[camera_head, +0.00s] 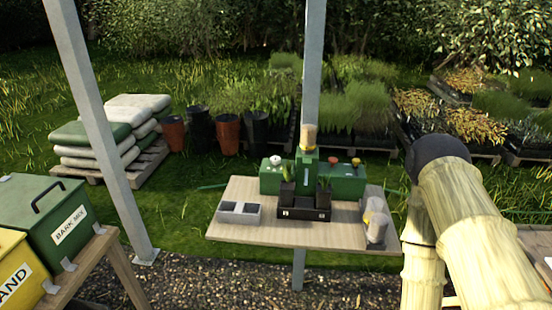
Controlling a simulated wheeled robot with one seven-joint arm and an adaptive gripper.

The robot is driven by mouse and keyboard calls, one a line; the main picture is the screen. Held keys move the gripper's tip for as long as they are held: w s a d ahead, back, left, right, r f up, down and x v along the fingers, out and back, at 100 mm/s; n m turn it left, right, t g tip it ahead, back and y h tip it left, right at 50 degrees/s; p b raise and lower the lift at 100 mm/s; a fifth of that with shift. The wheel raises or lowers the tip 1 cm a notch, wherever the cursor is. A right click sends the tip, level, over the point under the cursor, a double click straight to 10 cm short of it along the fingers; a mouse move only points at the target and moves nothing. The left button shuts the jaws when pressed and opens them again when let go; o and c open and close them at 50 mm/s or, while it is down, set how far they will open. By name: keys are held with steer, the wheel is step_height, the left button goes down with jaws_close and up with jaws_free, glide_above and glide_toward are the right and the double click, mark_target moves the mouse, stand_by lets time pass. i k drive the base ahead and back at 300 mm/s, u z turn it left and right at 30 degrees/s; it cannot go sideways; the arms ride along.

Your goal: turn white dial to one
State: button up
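A small white knob, which looks like the white dial (276,159), sits on top of the left part of a green box unit (270,179) at the back of a wooden table. Its pointer and any number marks are too small to read. An orange-red knob (333,161) and a yellowish knob (356,162) sit on the right part of the unit. My arm, in pale bamboo-like covers with a dark elbow, fills the right side; its lower link runs down out of the frame. My gripper is not visible.
The wooden table (225,225) carries a grey two-cell tray (240,213), a black tray (303,214) with dark pots and a grey rounded object (376,222) at right. A metal post (313,60) rises behind. Bins (48,222) stand at left.

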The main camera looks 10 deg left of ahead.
mark_target(275, 160)
steer(key=k, duration=0.5)
steer(key=z, duration=1.45)
steer(key=i, duration=1.05)
steer(key=u, duration=2.6)
